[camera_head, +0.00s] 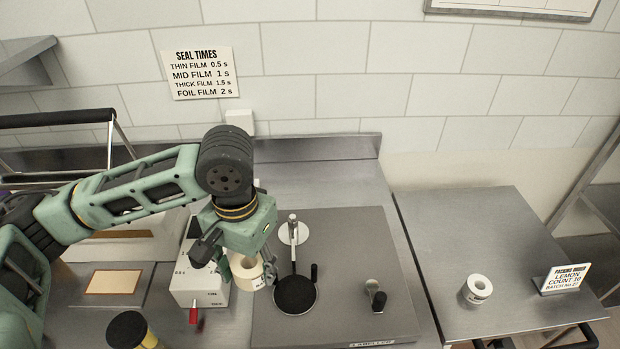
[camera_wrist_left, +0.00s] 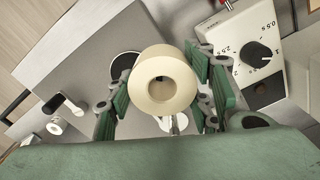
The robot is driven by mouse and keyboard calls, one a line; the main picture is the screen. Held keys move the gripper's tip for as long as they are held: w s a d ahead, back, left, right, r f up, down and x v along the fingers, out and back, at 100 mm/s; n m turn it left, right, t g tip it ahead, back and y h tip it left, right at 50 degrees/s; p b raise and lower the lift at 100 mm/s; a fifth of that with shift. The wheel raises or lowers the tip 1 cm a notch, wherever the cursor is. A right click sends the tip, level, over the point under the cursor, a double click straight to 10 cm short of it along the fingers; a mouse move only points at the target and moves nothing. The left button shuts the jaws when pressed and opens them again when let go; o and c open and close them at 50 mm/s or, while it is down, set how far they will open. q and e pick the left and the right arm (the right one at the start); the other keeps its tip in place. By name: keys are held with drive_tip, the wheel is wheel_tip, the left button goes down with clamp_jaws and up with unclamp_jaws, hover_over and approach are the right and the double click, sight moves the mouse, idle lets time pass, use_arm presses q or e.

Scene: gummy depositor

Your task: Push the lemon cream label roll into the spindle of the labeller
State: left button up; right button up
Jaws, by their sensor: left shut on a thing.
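My left gripper (camera_head: 250,270) is shut on a cream label roll (camera_head: 244,267), held around its sides with its hole facing up. The roll also shows in the left wrist view (camera_wrist_left: 146,92), between the green fingers. It is above the left part of the labeller (camera_head: 350,255), a grey plate with its name on the front edge. An upright metal post (camera_head: 293,245) stands on a pale disc, behind and right of the roll and apart from it. I cannot tell how high the roll is. My right gripper is not in view.
A black disc (camera_head: 295,296) and a black-knobbed lever (camera_head: 378,299) are on the labeller. A sealer box with a dial (camera_wrist_left: 258,55) stands close to the left gripper. Another roll (camera_head: 477,290) and an order sign (camera_head: 563,279) are on the right table, otherwise mostly clear.

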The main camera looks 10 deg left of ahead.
use_arm(q)
drive_tip(key=w+d+r+m+p, duration=0.1)
drive_tip(key=w+d+m+p, duration=0.2)
drive_tip(key=w+m, duration=0.5)
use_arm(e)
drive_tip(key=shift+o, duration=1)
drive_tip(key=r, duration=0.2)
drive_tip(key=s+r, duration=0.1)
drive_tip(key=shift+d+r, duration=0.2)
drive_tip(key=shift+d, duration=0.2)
use_arm(q)
drive_tip(key=r+m+p, duration=0.2)
drive_tip(key=m+p, duration=0.6)
drive_tip(key=m, duration=0.4)
hover_over(292, 217)
drive_tip(key=shift+f, duration=0.3)
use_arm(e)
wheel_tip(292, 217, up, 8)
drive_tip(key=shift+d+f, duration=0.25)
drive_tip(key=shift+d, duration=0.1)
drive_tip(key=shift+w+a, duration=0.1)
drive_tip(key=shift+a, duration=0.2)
use_arm(q)
drive_tip(key=shift+f+b, duration=0.85)
drive_tip(key=shift+f, duration=2.25)
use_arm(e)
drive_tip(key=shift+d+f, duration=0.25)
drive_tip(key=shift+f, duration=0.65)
use_arm(q)
drive_tip(key=shift+f, duration=0.1)
